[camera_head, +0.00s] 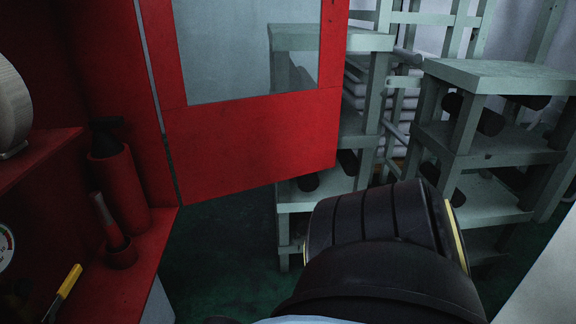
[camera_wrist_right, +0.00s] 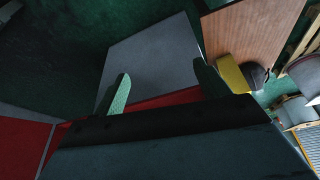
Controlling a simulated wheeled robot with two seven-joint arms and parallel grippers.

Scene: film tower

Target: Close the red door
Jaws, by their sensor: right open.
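The red door (camera_head: 250,139) stands open in the head view, with a glass pane (camera_head: 247,55) in its upper part. Its left edge meets the red cabinet (camera_head: 150,185) along a dark vertical seam. My right arm shows at the lower middle, but its gripper is hidden there. In the right wrist view my right gripper (camera_wrist_right: 160,86) is open, its two greenish fingers apart. A red strip and a grey panel (camera_wrist_right: 152,58) show between and beyond the fingers. I cannot tell whether they are part of the door, or whether the fingers touch them. My left gripper is not in view.
The cabinet holds a red cylinder (camera_head: 121,184), a yellow-handled tool (camera_head: 65,290) and a gauge (camera_head: 4,247). Grey-green shelves (camera_head: 490,150) with dark rolls stand behind and right of the door. Dark green floor (camera_head: 225,265) is clear below it.

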